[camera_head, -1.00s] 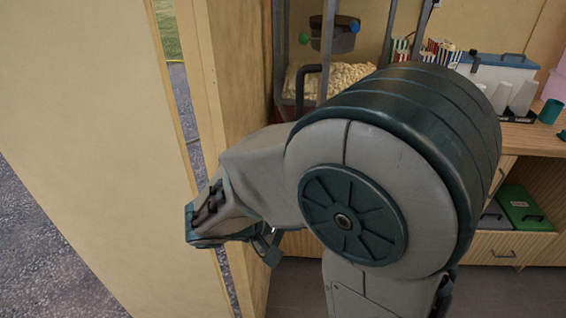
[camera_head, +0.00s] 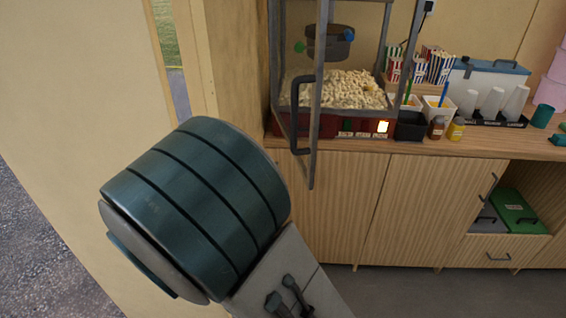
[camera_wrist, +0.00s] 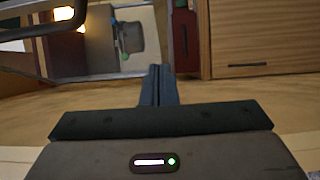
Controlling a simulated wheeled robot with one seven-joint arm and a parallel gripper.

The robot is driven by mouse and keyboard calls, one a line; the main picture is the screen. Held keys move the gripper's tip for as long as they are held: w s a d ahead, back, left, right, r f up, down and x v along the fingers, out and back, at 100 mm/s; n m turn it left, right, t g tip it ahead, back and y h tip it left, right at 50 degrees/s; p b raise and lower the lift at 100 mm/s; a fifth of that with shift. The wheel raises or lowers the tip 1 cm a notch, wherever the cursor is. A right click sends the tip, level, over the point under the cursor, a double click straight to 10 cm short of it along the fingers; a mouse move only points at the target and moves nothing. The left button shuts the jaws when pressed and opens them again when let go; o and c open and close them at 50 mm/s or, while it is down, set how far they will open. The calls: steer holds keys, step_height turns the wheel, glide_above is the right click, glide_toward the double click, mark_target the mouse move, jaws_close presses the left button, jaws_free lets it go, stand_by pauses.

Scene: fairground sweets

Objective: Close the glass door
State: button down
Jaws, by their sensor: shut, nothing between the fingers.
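The popcorn machine's glass door (camera_head: 316,110) stands open in the head view, its frame swung out toward me past the counter front. Its dark handle (camera_head: 296,118) is on the left of the door's free edge. My gripper (camera_wrist: 158,75) is shut and empty in the wrist view, its fingers together. It is out of sight in the head view, where my arm fills the lower left. A dark bar (camera_wrist: 45,32), which looks like the handle, crosses the wrist view's upper left, apart from my fingertips.
The popcorn machine's red base (camera_head: 365,127) stands on the wooden counter (camera_head: 450,146). Popcorn boxes (camera_head: 435,64), sauce bottles (camera_head: 456,129) and cups (camera_head: 492,101) stand to its right. A pale wall (camera_head: 75,130) closes in on the left. Floor before the cabinets is clear.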

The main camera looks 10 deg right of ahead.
steer(key=p+x, duration=0.2)
steer(key=x, duration=1)
steer(key=shift+d, duration=0.15)
steer(key=shift+w, duration=0.1)
steer(key=shift+f+b, duration=0.15)
steer(key=shift+b, duration=0.2)
